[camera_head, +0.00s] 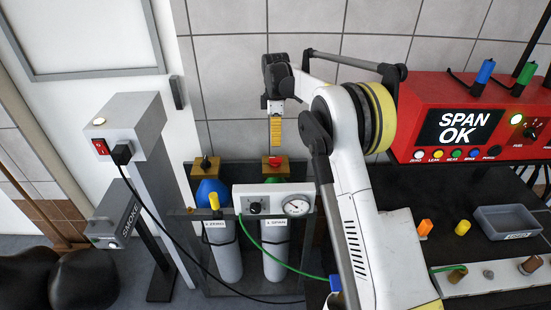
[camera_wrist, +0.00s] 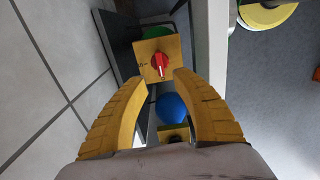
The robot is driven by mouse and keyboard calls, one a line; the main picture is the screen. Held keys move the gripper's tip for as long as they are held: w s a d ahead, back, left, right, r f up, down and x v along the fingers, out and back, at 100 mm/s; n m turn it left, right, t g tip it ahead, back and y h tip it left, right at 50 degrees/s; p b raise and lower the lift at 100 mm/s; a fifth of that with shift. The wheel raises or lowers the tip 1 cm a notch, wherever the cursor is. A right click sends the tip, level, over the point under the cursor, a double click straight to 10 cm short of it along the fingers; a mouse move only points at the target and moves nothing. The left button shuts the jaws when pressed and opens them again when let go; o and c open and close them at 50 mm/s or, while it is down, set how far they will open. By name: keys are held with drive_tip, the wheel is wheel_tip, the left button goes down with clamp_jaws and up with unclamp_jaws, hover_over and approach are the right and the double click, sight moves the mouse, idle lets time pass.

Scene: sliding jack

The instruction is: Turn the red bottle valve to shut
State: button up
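The red bottle valve (camera_head: 275,161) is a knob on a brass block above the green-topped bottle labelled SPAN (camera_head: 276,245). In the wrist view the red knob (camera_wrist: 160,63) shows a white pointer line, directed down and slightly right in the picture. Small markings on the block are too small to read. My gripper (camera_head: 276,146) hangs above the red valve with its yellow fingers downward. In the wrist view my gripper (camera_wrist: 163,79) is open and empty, fingers spread, with the knob just beyond the gap between the fingertips and apart from them.
A blue-topped bottle (camera_head: 228,250) with a black knob (camera_head: 206,163) stands left of it. A white regulator box with a gauge (camera_head: 296,207) sits in front of the bottles. A red analyzer (camera_head: 460,120) reads SPAN OK. A tiled wall (camera_head: 230,85) is close behind.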

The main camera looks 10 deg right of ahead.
sight(276, 158)
wheel_tip(276, 158, down, 9)
drive_tip(key=b, duration=0.2)
drive_tip(key=shift+f+b, duration=0.2)
drive_tip(key=shift+b, duration=0.1)
clamp_jaws()
